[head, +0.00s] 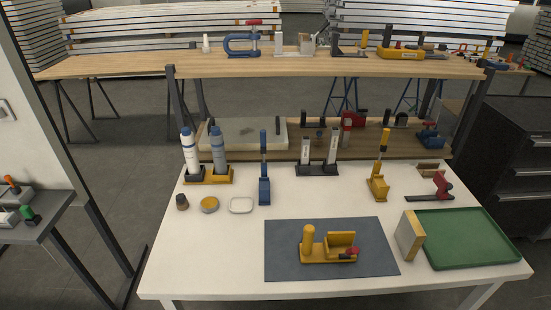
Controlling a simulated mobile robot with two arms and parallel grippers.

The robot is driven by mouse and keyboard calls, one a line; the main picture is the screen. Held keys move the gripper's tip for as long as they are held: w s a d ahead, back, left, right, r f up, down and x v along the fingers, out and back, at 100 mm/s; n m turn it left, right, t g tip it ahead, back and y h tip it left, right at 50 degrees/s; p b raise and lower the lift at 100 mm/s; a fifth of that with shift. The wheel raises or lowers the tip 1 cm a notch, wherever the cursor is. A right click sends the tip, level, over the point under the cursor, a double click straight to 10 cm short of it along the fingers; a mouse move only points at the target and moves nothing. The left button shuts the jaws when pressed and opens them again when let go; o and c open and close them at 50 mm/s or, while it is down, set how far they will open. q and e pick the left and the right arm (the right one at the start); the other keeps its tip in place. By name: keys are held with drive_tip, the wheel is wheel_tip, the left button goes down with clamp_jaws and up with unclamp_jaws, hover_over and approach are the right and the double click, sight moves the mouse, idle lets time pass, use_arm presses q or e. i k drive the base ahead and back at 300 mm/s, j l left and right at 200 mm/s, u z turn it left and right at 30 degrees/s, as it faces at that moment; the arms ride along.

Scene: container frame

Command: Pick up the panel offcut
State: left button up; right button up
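A small upright block with a pale wood-toned face and a yellowish edge, which looks like the panel offcut (409,237), stands on the white table (200,260). It is between the grey mat (285,255) and the green tray (465,238), close to the tray's left edge. I cannot tell whether it touches the tray or the mat. Neither of my grippers shows in the head view.
A yellow fixture (325,250) sits on the mat. Behind stand a yellow holder with two bottles (207,175), a blue tool stand (264,185), a yellow stand (379,182) and a red clamp (440,186). The table's front left is clear.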

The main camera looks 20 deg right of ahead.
sight(409, 235)
drive_tip(key=z, duration=1.55)
drive_tip(key=i+l+u, duration=0.3)
drive_tip(key=u, duration=0.15)
